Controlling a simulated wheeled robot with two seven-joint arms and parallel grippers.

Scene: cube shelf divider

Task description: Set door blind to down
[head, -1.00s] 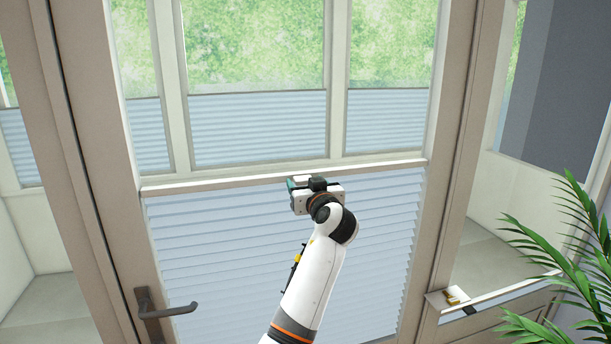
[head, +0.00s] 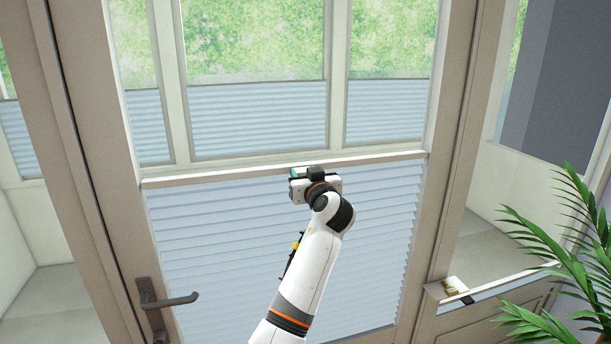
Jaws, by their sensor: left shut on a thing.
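The door blind (head: 225,240) is light blue and pleated, and covers the lower part of the door's glass. Its pale top rail (head: 220,176) runs across the door at about mid-picture, tilted slightly up to the right. The glass above the rail is uncovered. My left gripper (head: 308,172) is at the middle of the rail, shut on it. The fingertips and their exact contact are partly hidden by the gripper body. My right gripper is not in view.
A dark door handle (head: 168,299) sticks out at the lower left of the door frame. Green plant leaves (head: 565,240) reach in from the right. A small white and yellow object (head: 456,287) is at a ledge right of the door. Other blinds show behind the glass.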

